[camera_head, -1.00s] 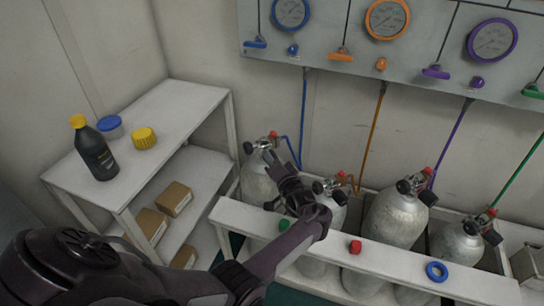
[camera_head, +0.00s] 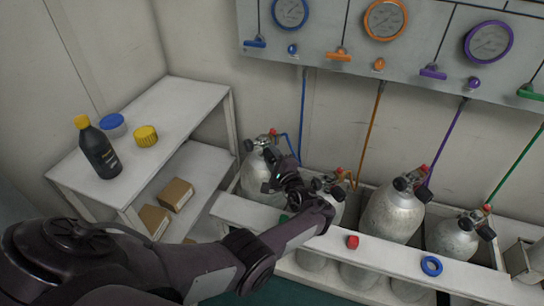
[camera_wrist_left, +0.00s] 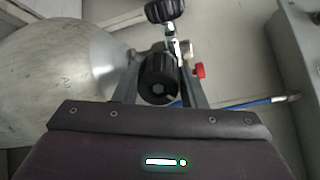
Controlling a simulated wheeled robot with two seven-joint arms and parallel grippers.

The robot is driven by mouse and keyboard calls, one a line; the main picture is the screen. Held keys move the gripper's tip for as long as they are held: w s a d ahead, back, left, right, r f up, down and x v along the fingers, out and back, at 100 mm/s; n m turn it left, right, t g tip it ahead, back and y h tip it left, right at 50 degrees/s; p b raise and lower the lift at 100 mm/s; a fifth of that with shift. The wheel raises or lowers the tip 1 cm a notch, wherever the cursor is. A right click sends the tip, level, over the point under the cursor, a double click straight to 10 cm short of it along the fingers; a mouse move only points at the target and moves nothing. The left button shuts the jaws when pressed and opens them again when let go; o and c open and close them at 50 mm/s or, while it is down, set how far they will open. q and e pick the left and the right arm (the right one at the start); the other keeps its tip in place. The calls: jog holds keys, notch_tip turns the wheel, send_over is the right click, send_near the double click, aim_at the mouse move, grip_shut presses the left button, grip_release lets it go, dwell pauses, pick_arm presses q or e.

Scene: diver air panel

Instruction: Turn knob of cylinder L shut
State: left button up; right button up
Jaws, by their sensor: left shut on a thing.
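The leftmost grey cylinder (camera_head: 252,177), with the blue hose, stands in the white rack. I cannot read a label on it. My left gripper (camera_head: 272,156) reaches its valve from the front right and hides part of it. In the left wrist view, the fingers are shut on a round black knob (camera_wrist_left: 158,78) of this valve. A second black knob (camera_wrist_left: 165,11) and a red knob (camera_wrist_left: 199,71) show beyond the fingers. The cylinder's shoulder (camera_wrist_left: 55,65) fills the left of that view. My right gripper is not in view.
Further cylinders (camera_head: 393,213) stand to the right, close to my left wrist. The rack's front rail (camera_head: 390,258) bears a red cap (camera_head: 352,242) and a blue ring (camera_head: 431,266). The gauge panel (camera_head: 430,70) hangs above. A white shelf (camera_head: 165,105) with a bottle stands left.

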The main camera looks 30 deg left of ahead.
aim_at(274, 159)
pick_arm(q)
jog(key=m, duration=0.3)
jog(key=shift+w+r+m, duration=0.1)
jog(key=shift+r+m, duration=0.05)
jog(key=shift+m, duration=2.45)
jog(key=shift+y, duration=0.3)
jog(key=o, duration=1)
jog(key=shift+f, duration=0.2)
jog(key=p+v, duration=0.1)
jog(key=v, duration=0.6)
jog(key=shift+r+p, duration=0.15)
jog(key=shift+p, duration=0.2)
jog(key=shift+s+d, duration=0.25)
jog(key=shift+d, duration=0.1)
